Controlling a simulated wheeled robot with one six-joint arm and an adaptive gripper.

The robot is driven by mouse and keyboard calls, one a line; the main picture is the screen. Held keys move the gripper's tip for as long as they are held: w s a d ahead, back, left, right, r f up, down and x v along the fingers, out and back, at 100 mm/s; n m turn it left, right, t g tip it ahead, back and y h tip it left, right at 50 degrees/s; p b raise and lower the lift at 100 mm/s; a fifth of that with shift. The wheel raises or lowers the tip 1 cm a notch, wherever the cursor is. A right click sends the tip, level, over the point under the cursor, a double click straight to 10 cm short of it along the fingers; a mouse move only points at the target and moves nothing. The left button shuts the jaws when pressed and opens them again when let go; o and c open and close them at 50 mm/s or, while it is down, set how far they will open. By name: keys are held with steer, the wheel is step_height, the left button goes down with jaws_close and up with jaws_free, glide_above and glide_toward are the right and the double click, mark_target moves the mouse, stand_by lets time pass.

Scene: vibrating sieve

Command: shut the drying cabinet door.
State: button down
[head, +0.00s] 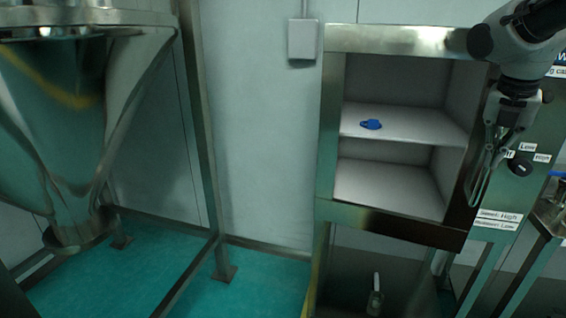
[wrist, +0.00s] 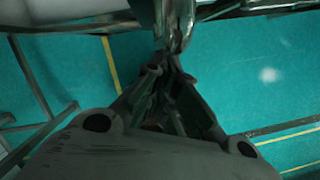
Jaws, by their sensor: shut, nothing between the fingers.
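The drying cabinet (head: 400,38) stands right of centre in the head view, with its front open and its two shelf levels bare to view. Below the opening is a dark, glassy panel (head: 345,262) with a small pale upright piece (head: 375,294) low on it. It may be the door hanging down, but I cannot tell for sure. My gripper (head: 482,180) points down in front of the cabinet's right edge. Its fingers are together and empty. The wrist view shows the fingers (wrist: 174,55) closed up, over the green floor.
A blue item (head: 371,124) lies on the cabinet's upper shelf. A control panel with a dark knob (head: 521,168) is at the right, behind my gripper. A large metal hopper (head: 75,110) in a steel frame fills the left. Green floor (head: 265,275) shows between.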

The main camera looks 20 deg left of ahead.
steer(key=w+d, duration=0.1)
steer(key=w, duration=0.5)
steer(key=shift+d+r, duration=0.15)
steer(key=shift+d, duration=0.15)
